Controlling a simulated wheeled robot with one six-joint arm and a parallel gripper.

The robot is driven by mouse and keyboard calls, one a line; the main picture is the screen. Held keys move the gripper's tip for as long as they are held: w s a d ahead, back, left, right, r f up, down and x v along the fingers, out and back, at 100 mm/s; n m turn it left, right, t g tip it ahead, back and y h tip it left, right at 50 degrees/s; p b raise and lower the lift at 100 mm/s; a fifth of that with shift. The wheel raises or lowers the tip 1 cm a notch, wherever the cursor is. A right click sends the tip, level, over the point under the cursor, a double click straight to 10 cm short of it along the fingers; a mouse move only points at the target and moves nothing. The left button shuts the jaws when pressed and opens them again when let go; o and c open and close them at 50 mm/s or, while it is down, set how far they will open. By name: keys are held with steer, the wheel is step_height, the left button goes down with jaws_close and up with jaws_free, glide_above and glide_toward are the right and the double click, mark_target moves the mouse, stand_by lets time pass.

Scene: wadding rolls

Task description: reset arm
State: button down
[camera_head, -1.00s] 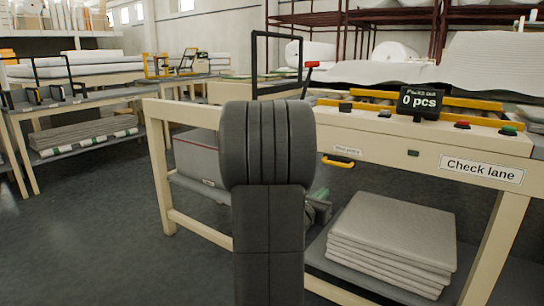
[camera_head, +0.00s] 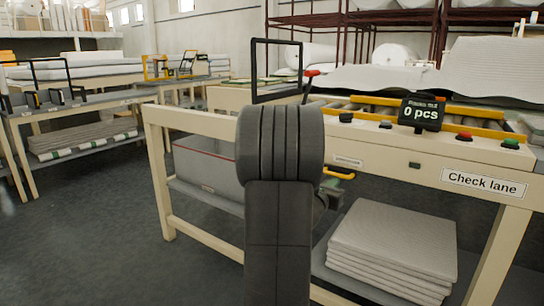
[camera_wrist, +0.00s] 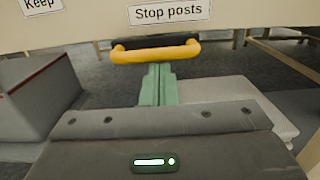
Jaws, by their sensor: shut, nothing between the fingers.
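My gripper shows in the wrist view (camera_wrist: 158,85) with its two green fingers together and nothing between them. A yellow drawer handle (camera_wrist: 155,52) lies just beyond the fingertips, under a "Stop posts" label. I cannot tell whether the fingertips touch it. In the head view my dark arm rises in front of the Check lane bench (camera_head: 400,165) and hides most of the gripper. The yellow handle (camera_head: 340,173) shows just right of the arm there.
A stack of grey pads (camera_head: 392,245) lies on the bench's lower shelf, with a grey box (camera_head: 207,165) to the left. A counter display (camera_head: 420,113) reads 0 pcs, with buttons nearby. Another table (camera_head: 90,105) stands at left. The floor at left is clear.

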step_height(320, 180, down, 8)
steer(key=b, duration=0.1)
steer(key=v, duration=1.1)
steer(key=shift+f, duration=0.15)
